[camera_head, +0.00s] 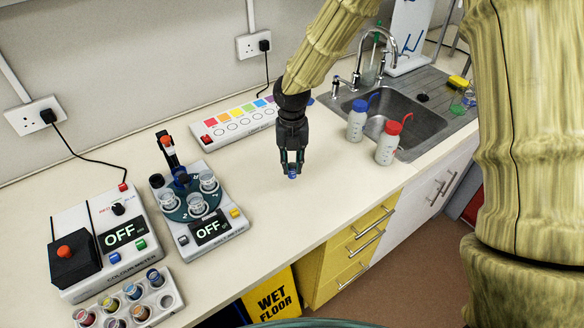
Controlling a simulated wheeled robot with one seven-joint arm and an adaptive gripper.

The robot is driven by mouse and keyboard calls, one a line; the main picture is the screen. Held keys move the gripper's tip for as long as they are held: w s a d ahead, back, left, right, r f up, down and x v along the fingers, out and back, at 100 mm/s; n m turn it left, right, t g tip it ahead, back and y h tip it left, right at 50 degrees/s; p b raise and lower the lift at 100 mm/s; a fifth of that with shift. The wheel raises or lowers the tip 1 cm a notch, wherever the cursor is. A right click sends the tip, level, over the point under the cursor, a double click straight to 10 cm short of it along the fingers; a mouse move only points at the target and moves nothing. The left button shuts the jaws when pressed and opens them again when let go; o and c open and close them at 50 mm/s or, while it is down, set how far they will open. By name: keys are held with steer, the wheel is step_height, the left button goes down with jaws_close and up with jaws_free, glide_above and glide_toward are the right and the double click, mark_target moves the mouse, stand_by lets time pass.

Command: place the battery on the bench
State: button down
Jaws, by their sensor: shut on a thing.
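My gripper (292,162) is black and points down over the middle of the bench (330,200). It is shut on a small blue thing, which I take as the battery (292,175). Only a little of the battery shows between and below the fingertips; the rest is hidden by the fingers. I cannot tell whether its lower end touches the bench top or is just above it. The bench top around it is cream and bare.
To the left stand a carousel device (211,232) reading OFF, a colour meter (122,235) and a rack of vials (140,312). A light box (240,122) lies behind. Wash bottles, blue-capped (357,122) and red-capped (388,145), stand right, by the sink (400,105).

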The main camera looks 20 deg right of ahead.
mark_target(292, 165)
steer(key=shift+f+p, duration=0.65)
steer(key=shift+f, duration=1)
steer(key=shift+f, duration=0.15)
steer(key=c, duration=1.3)
jaws_free()
step_height(292, 165, up, 12)
steer(key=b, duration=0.3)
steer(key=shift+a, duration=0.1)
